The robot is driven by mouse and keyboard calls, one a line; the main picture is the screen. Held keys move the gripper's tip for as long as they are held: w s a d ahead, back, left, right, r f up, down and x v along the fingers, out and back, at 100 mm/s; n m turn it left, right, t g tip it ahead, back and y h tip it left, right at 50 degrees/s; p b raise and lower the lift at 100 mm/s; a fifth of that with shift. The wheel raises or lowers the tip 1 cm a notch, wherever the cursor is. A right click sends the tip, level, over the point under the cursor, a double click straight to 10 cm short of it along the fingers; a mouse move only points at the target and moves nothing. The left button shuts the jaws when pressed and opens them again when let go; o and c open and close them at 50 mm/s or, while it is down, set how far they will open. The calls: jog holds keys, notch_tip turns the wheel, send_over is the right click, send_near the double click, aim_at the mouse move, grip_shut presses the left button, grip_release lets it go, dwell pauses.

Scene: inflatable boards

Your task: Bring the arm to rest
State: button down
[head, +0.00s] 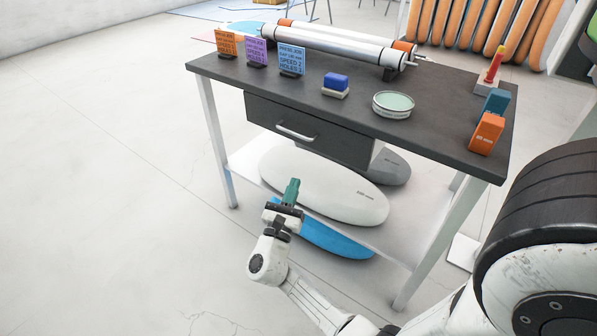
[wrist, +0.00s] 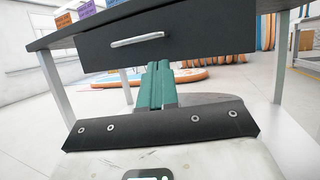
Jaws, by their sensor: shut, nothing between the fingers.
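My gripper (head: 291,190) has green fingers and sits in front of the desk, below the drawer, in the head view. The fingers are together with nothing between them. In the wrist view my gripper (wrist: 158,68) points toward the underside of the drawer, and the fingertips appear just below the drawer front. My white arm reaches up from the bottom of the head view, bent at the wrist. No object is held.
A dark desk (head: 430,142) has a shut drawer (head: 320,142) with a metal handle (head: 295,132). On top are sign cards (head: 292,60), a blue-topped block (head: 335,82), a round dish (head: 393,105) and an orange box (head: 487,133). Boards (head: 325,187) lie on the lower shelf. Floor at left is clear.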

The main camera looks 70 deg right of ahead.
jog(key=shift+v, duration=1.1)
jog(key=s+a+f+m+g+y, duration=0.2)
jog(key=s+a+f+m+y, duration=0.1)
jog(key=s+m+y, duration=0.4)
jog(key=s+a+f+m+g+y, duration=0.1)
jog(key=s+a+f+m+y, duration=0.2)
jog(key=m, duration=0.5)
jog(key=s+a+f+m+t+y, duration=0.1)
jog(key=a+m+t+y, duration=0.1)
jog(key=a+y, duration=0.55)
jog(key=s+a+f+m+t+y, duration=0.15)
jog(key=a+y, duration=0.25)
jog(key=a, duration=0.6)
notch_tip(320, 180, up, 17)
jog(key=p, duration=1.7)
jog(key=shift+w+a+r+y+p, duration=0.15)
jog(key=shift+w+a+y+p, duration=0.2)
jog(key=shift+w+a, duration=0.1)
